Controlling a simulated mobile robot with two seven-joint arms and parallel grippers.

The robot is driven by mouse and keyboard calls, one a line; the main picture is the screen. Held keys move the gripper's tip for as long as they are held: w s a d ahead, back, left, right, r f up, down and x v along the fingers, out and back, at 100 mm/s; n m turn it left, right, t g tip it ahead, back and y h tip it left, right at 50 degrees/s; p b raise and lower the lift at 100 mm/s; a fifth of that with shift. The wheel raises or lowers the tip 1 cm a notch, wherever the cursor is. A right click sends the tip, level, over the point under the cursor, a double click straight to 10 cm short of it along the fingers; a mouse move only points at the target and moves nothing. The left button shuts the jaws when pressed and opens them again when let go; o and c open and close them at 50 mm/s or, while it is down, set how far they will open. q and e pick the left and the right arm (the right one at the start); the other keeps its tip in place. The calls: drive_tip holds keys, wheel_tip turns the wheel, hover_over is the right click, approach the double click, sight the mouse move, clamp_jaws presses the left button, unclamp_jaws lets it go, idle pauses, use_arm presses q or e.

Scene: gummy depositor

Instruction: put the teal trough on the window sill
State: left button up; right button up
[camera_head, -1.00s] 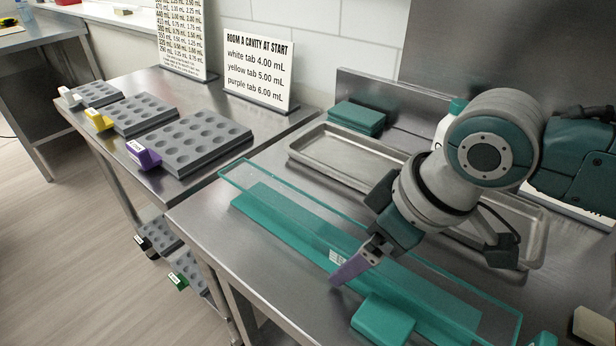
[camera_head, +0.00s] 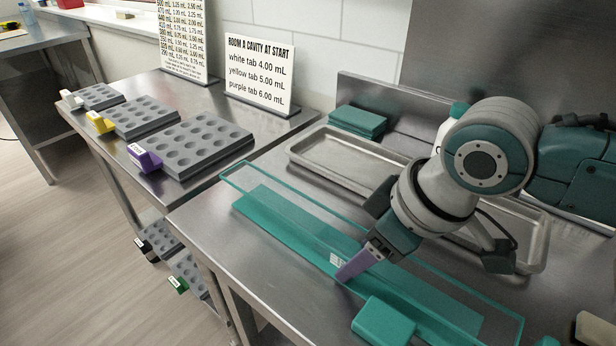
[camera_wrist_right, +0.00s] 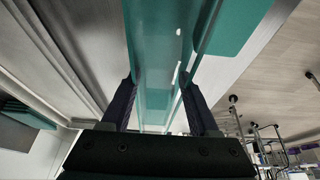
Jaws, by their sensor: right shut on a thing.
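The teal trough (camera_head: 298,208) is long, see-through and open-topped. It lies lengthwise along the front of the steel table in the head view, and a solid teal strip shows at its lower side. My right gripper (camera_head: 357,264) is at the trough's middle, with a purple-grey finger at its near wall. In the right wrist view the trough (camera_wrist_right: 158,60) runs between the two dark fingers of the gripper (camera_wrist_right: 163,105), which is shut on it. A pale window sill (camera_head: 108,17) is at the far upper left, beyond the side table. My left gripper is out of view.
A teal block (camera_head: 383,322) sits close by the trough's near side. A metal tray (camera_head: 345,152) and teal stacked pads (camera_head: 358,121) lie behind. The side table holds grey cavity moulds (camera_head: 190,147) and a sign (camera_head: 258,75). Floor (camera_head: 75,240) at left is clear.

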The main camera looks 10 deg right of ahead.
clamp_jaws()
